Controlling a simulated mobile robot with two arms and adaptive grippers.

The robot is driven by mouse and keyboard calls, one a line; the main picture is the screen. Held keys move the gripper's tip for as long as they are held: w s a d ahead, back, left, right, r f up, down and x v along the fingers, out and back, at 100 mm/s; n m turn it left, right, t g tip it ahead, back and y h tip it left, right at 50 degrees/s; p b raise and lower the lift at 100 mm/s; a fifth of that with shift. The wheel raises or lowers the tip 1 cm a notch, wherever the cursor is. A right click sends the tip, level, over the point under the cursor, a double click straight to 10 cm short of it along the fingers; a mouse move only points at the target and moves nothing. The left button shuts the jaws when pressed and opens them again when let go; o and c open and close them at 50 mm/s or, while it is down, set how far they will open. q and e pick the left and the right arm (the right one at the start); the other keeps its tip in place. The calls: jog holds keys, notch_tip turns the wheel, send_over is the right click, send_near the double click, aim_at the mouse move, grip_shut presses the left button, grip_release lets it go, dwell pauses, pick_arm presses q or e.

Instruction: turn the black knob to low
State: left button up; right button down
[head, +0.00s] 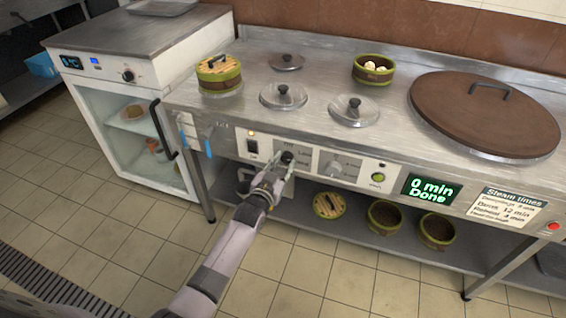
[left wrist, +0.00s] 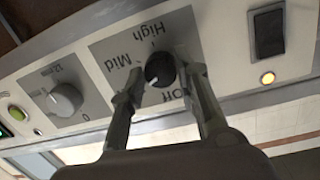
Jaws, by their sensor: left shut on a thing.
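The black knob (head: 287,157) is on the grey dial plate at the left of the steamer counter's front panel. In the left wrist view the knob (left wrist: 160,69) sits between the fingers of my left gripper (left wrist: 163,78), which is shut on it. The gripper also shows in the head view (head: 279,172), reaching up from below. In the wrist view the knob's white mark points down-left, between the Mid and Off labels. A finger covers part of the plate there, and I cannot read Low. In the head view, Low shows right of the knob.
A black switch (left wrist: 269,32) and lit amber lamp (left wrist: 267,78) are beside the dial plate. A grey timer knob (left wrist: 65,99) and green button (head: 378,177) lie on its other side. The display (head: 431,189) reads 0 min Done. Bamboo steamers (head: 384,215) stand on the lower shelf.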

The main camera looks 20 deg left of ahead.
pick_arm(q)
jog(key=shift+f, duration=0.1)
pick_arm(e)
jog(key=shift+s+f, duration=0.15)
jog(key=shift+f, duration=0.2)
pick_arm(q)
jog(key=o, duration=1.2)
jog(key=s, duration=0.8)
jog(key=s+a+r, duration=0.1)
jog(key=s, duration=0.3)
jog(key=shift+r, duration=0.1)
